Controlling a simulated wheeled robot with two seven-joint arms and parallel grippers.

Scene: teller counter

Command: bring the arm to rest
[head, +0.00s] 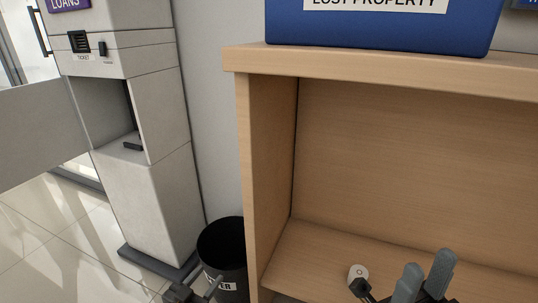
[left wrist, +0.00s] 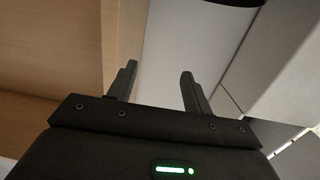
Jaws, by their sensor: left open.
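My left gripper (head: 197,290) is low in the head view, in front of the dark bin and left of the wooden unit. In the left wrist view my left gripper (left wrist: 158,82) has its two dark fingers apart, with nothing between them. My right gripper (head: 428,262) shows at the bottom edge of the head view, in front of the wooden compartment. Its two grey fingertips stand a little apart, and I see nothing held between them. Most of both arms is out of view.
A black bin (head: 222,250) stands between the wooden unit (head: 267,160) and the grey ticket kiosk (head: 150,200). A blue lost property box (head: 385,28) sits on the unit's top. A small white disc (head: 358,271) is low in the compartment. Tiled floor (head: 50,240) is clear at left.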

